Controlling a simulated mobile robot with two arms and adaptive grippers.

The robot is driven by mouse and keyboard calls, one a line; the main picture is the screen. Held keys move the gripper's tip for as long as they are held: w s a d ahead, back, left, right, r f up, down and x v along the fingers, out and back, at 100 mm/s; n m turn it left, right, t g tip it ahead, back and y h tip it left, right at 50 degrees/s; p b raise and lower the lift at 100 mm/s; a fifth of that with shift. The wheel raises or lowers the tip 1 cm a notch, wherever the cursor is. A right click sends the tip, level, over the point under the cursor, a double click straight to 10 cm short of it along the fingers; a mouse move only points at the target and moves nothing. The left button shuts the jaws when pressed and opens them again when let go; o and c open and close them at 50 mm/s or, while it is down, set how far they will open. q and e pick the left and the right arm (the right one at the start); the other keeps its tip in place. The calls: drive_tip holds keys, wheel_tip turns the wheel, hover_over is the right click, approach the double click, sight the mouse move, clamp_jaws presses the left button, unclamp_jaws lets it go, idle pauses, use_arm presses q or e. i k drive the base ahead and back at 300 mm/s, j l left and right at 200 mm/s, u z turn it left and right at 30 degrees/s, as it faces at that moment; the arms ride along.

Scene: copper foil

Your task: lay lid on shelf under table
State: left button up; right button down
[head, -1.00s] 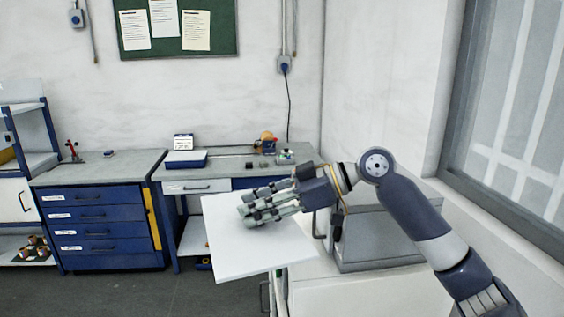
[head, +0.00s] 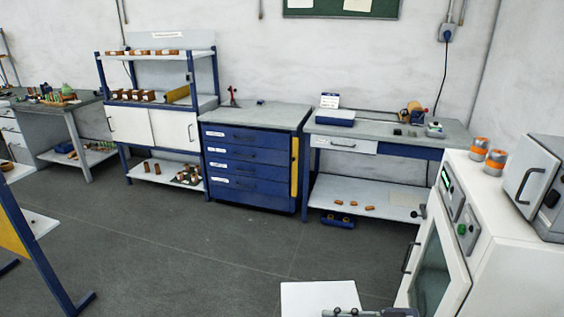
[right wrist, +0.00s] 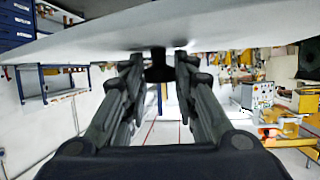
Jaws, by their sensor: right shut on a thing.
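The lid, a flat white square plate (head: 312,296), is at the bottom edge of the head view, partly cut off. My right gripper (head: 345,313) shows only in part beside it there. In the right wrist view the lid's pale underside (right wrist: 225,25) spans the top, and my right gripper (right wrist: 158,78) is shut on a dark knob under it. A white shelf (head: 385,203) runs low under the grey-topped table (head: 388,131) at the back, with a few small copper pieces on it. Another low shelf (head: 92,157) is under the table at far left. My left gripper is out of view.
A blue drawer cabinet (head: 250,165) stands left of the back table. A white cabinet with a glass door (head: 432,275) stands close on the right, near the lid. A blue-framed stand (head: 45,260) is at the left edge. The grey floor (head: 190,250) between is clear.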

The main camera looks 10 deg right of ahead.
sight(324, 193)
drive_tip(key=i+l, duration=0.15)
drive_tip(key=i, duration=0.35)
drive_tip(key=i+l+u, duration=0.15)
drive_tip(key=i, duration=0.35)
drive_tip(key=i+l, duration=0.15)
drive_tip(key=i, duration=0.35)
drive_tip(key=i+l+u, duration=0.2)
drive_tip(key=i+l, duration=0.45)
drive_tip(key=i+l+u, duration=0.15)
drive_tip(key=i+l, duration=0.5)
drive_tip(key=l, duration=0.2)
drive_tip(key=i+l, duration=0.1)
drive_tip(key=l, duration=0.45)
drive_tip(key=i+l+u, duration=0.1)
drive_tip(key=l, duration=1.1)
drive_tip(key=i+u, duration=0.05)
drive_tip(key=i, duration=0.05)
